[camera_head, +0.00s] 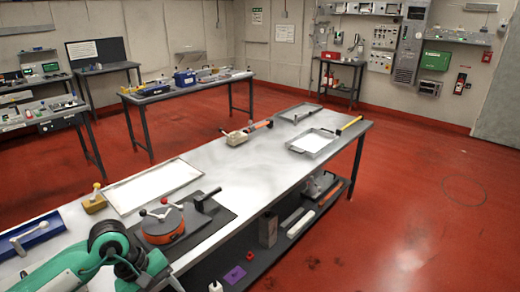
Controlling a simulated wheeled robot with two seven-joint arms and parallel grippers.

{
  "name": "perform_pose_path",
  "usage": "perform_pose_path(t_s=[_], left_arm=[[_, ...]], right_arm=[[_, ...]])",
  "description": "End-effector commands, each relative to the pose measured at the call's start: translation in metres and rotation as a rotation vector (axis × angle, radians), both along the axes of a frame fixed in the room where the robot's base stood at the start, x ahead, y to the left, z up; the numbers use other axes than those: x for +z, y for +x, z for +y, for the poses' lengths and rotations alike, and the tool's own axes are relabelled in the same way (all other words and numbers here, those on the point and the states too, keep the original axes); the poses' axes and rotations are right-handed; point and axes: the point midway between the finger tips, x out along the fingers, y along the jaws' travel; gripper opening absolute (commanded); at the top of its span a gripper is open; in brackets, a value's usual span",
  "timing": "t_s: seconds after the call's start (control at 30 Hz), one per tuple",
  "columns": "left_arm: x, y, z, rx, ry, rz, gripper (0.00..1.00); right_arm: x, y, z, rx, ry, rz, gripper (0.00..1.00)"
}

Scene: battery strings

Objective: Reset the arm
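Part of my teal and black arm (68,268) comes in at the lower left. It bends at a black joint (112,243) over the near end of the long metal table (258,165). Its far link runs down out of the bottom edge. No gripper or fingertips show in this view, so I cannot see what either gripper holds. My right arm does not show clearly.
On the table near my arm are an orange round device (163,232) with small levers, a black mat (222,216), a blue tray (32,236) and a white-topped tray (153,186). A lower shelf (262,258) holds several items. Red floor (420,200) lies open to the right.

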Motion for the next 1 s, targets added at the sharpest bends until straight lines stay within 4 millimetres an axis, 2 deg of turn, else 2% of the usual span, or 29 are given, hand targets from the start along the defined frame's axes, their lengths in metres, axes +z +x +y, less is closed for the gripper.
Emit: perform_pose_path(t_s=[0.2, 0.37, 0.47, 0.57, 0.67, 0.7, 0.77, 0.83, 0.87, 0.9, 1.0], left_arm=[[-0.023, 0.015, -0.035, 0.232, -0.264, 0.217, 0.5], [-0.043, 0.038, -0.06, 0.508, -0.52, 0.472, 0.5], [-0.068, 0.063, -0.069, 0.782, -0.731, 0.725, 0.5], [-0.11, 0.093, -0.064, 1.125, -0.96, 1.037, 0.5], [-0.172, 0.113, -0.041, 1.495, -1.164, 1.362, 0.5], [-0.201, 0.116, -0.029, 1.639, -1.235, 1.483, 0.5], [-0.243, 0.114, -0.011, 1.832, -1.326, 1.638, 0.5], [-0.292, 0.103, 0.008, 2.044, -1.414, 1.795, 0.5], [-0.312, 0.096, 0.016, -2.084, 1.42, -1.818, 0.5], [-0.339, 0.084, 0.025, -2.009, 1.337, -1.73, 0.5], [-0.403, 0.046, 0.046, -1.83, 1.158, -1.522, 0.5]], right_arm=[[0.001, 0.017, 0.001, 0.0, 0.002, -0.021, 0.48], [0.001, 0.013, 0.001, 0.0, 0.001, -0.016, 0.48], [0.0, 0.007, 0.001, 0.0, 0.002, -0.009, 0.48], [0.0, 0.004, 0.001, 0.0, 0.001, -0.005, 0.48], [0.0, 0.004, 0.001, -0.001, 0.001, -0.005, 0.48], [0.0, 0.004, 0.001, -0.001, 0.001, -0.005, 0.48], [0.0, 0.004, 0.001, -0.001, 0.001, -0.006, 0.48], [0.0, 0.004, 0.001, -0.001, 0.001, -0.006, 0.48], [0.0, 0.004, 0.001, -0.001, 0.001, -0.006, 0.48], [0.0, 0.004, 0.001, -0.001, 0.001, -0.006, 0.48], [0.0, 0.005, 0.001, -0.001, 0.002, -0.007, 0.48]])
